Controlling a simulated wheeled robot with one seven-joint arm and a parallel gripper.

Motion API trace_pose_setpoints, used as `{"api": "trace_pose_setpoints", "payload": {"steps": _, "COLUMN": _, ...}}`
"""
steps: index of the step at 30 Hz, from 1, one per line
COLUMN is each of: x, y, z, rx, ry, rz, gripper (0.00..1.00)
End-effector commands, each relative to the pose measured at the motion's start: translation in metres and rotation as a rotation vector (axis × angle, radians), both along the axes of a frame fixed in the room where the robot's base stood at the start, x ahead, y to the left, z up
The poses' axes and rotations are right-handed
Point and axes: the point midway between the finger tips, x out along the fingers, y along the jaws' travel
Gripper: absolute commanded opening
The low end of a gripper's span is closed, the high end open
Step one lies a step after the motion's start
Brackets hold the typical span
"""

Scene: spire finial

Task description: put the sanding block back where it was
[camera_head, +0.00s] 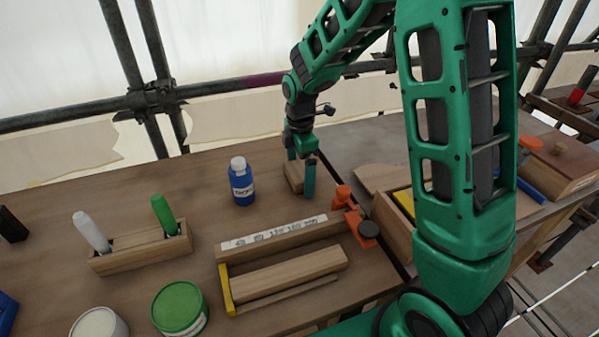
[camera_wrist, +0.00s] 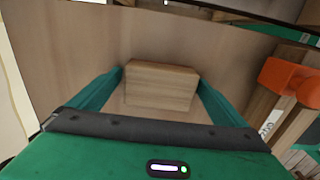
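A small plain wooden block (camera_wrist: 160,88) sits between the two green fingers of my gripper (camera_wrist: 161,80) in the wrist view. I take it to be the sanding block. The fingertips lie against its two short sides with no clear gap. In the head view my gripper (camera_head: 301,175) points down at the back of the bench, and the block (camera_head: 293,177) shows partly behind the nearer finger. It is at or very near the bench top; I cannot tell if it is lifted.
A blue bottle (camera_head: 241,182) stands left of my gripper. In front are a wooden rack with a number strip (camera_head: 283,238), orange clamp pieces (camera_head: 362,228) and a yellow-ended wooden tray (camera_head: 228,290). A marker holder (camera_head: 140,252) and green tin (camera_head: 180,308) stand left. The back-left bench is clear.

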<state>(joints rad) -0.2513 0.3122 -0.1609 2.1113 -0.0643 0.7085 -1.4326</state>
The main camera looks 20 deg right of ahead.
Motion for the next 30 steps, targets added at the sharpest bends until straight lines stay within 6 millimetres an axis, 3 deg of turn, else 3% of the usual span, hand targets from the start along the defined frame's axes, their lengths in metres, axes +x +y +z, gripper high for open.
{"api": "trace_pose_setpoints", "payload": {"steps": 7, "x": 0.0, "y": 0.0, "z": 0.002, "rx": 0.0, "ry": 0.0, "rz": 0.0, "gripper": 0.97}}
{"api": "trace_pose_setpoints", "payload": {"steps": 11, "x": 0.0, "y": 0.0, "z": 0.015, "rx": 0.001, "ry": -0.002, "rz": 0.0, "gripper": 0.97}}
{"api": "trace_pose_setpoints", "payload": {"steps": 24, "x": 0.001, "y": -0.001, "z": 0.097, "rx": 0.0, "ry": -0.003, "rz": -0.002, "gripper": 0.97}}
{"api": "trace_pose_setpoints", "payload": {"steps": 30, "x": 0.0, "y": -0.001, "z": 0.117, "rx": 0.0, "ry": 0.0, "rz": -0.002, "gripper": 0.97}}
